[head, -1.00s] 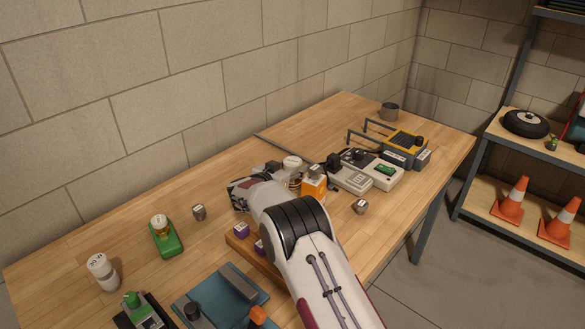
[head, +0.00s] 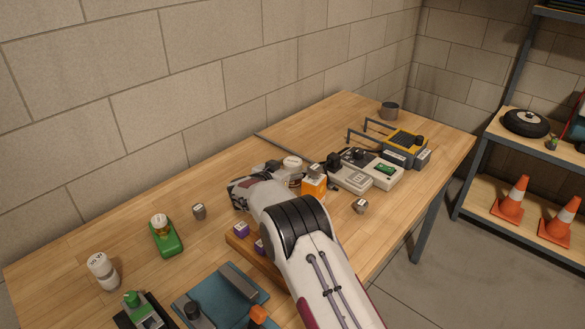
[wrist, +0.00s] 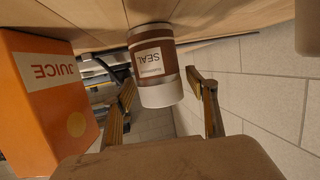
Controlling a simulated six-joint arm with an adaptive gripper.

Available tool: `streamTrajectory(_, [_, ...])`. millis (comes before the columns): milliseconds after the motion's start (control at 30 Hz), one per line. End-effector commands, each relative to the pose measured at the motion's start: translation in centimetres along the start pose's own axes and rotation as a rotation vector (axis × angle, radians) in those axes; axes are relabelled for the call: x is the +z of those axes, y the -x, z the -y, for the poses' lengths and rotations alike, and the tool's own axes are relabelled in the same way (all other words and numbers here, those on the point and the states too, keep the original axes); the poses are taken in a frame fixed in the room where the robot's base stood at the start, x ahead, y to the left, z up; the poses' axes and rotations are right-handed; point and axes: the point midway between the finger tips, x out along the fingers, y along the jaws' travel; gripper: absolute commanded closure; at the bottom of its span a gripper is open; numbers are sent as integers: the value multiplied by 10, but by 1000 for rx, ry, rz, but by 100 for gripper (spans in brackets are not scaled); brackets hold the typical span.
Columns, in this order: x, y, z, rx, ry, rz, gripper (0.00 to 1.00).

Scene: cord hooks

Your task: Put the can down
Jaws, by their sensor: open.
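The can (wrist: 151,62), brown with a white SEAL label and a pale lid, stands on the wooden table (wrist: 88,20) in the wrist view, which shows the scene upside down. In the head view only its pale top (head: 292,162) shows clearly, beyond my arm. My gripper (wrist: 162,83) is open, with one finger on each side of the can and visible gaps. The fingers look clear of it. In the head view the fingers are mostly hidden behind my arm. An orange juice carton (wrist: 48,95) stands close beside the can.
The juice carton (head: 314,185) and grey power units (head: 349,176) crowd the right side. A small grey block (head: 360,206) lies in front. A green-based item (head: 166,238) and a white bottle (head: 102,271) stand left. The table's back left is clear.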

Motion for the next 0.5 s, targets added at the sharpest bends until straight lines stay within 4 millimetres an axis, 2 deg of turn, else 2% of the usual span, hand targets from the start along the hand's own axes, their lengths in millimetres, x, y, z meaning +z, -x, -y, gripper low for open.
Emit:
streamTrajectory(267, [0,15,1,-1,1,0,43])
streamTrajectory(500, [0,38,1,-1,0,1,43])
